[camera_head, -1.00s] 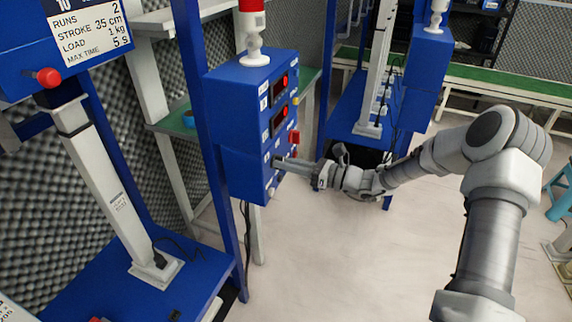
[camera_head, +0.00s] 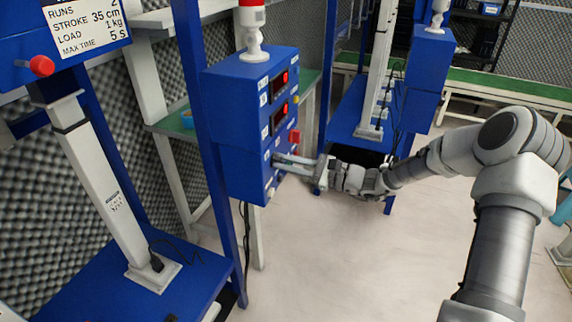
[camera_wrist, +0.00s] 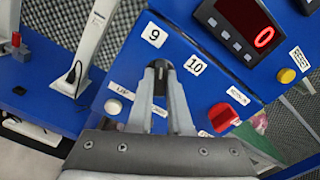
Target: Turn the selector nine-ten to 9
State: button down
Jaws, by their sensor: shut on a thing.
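The selector nine-ten (camera_wrist: 159,84) is a dark knob on the blue control box (camera_head: 225,125), seen in the wrist view between my fingers. A label "9" (camera_wrist: 154,35) is above it and a label "10" (camera_wrist: 195,65) is to its upper right. My gripper (camera_wrist: 161,76) is shut on the selector, with one finger on each side. The fingers hide much of the knob, so I cannot tell which label it points to. In the head view my gripper (camera_head: 279,160) reaches the box's front from the right.
A red switch (camera_wrist: 223,117) and a red digital display (camera_wrist: 245,25) are close on the right in the wrist view. A white button (camera_wrist: 113,107) is on the left and a yellow button (camera_wrist: 287,76) on the far right. Open floor (camera_head: 330,260) lies below the arm.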

dwell(0.4)
jog(key=c, duration=0.8)
grip_release()
jog(key=shift+c, duration=0.2)
jog(key=p+v, duration=0.2)
jog(key=v, duration=1.5)
jog(key=shift+d+p, duration=0.25)
jog(key=shift+p, duration=0.1)
jog(key=shift+s, duration=0.1)
